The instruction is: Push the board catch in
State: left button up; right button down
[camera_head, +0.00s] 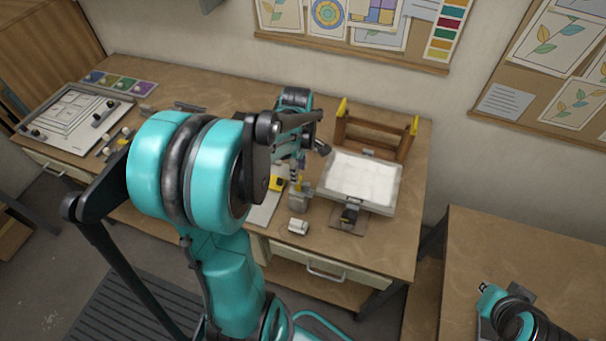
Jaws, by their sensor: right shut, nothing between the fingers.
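A white-topped board (362,178) in a grey frame lies slightly tilted on the right of the long workbench. My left gripper (297,190) points down over the bench just left of the board. Its fingers are too small and partly hidden to read. My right gripper (484,288) is shut and empty over the separate table at lower right, well away from the board.
A wooden rack with yellow ends (375,132) stands behind the board. A small white item (298,226) and a yellow item (277,184) lie near my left gripper. A drawing board (72,118) and paint tray (118,83) are at the bench's left. My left arm hides the bench middle.

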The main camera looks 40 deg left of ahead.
aim_at(303, 184)
pick_arm(q)
notch_tip(303, 184, down, 5)
jog(key=shift+w+a+f+b, duration=0.15)
jog(key=shift+b, duration=0.2)
jog(key=shift+f, duration=0.15)
grip_shut()
